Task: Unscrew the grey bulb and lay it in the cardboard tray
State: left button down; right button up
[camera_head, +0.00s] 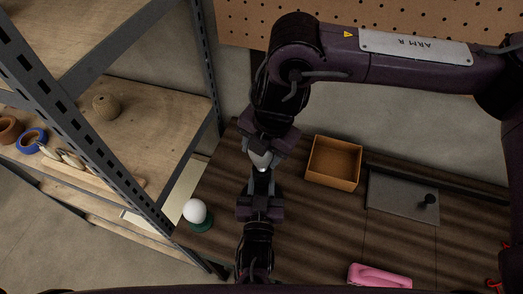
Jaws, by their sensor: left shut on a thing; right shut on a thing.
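The grey bulb (260,160) is in the middle of the camera_head view, partly hidden by my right gripper. My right gripper (263,150) reaches down from above and is shut on the bulb. My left gripper (260,192) comes up from the bottom edge and is shut on a dark holder (261,180) just below the bulb, mostly hidden by the jaws. Whether the bulb still sits in the holder's thread cannot be told. The cardboard tray (333,183) stands open to the right of the grippers and looks empty.
A white bulb (195,211) on a green base (202,226) stands at the table's left edge, beside a metal shelf rack (100,142). A grey plate (392,205) with a black knob (429,200) lies right of the tray. A pink object (378,277) lies in front.

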pick_arm(q)
jog(key=shift+f, duration=0.1)
pick_arm(e)
jog(key=shift+r, duration=2.05)
pick_arm(q)
jog(key=c, duration=0.9)
grip_release()
pick_arm(e)
notch_tip(320, 180, down, 4)
jog(key=b, duration=0.3)
jog(key=shift+r+b, duration=0.15)
jog(key=shift+b, duration=0.2)
pick_arm(q)
jog(key=shift+s+a, duration=0.2)
jog(key=shift+s, duration=2.85)
jog(key=shift+s+a, duration=0.15)
jog(key=shift+s, duration=2.85)
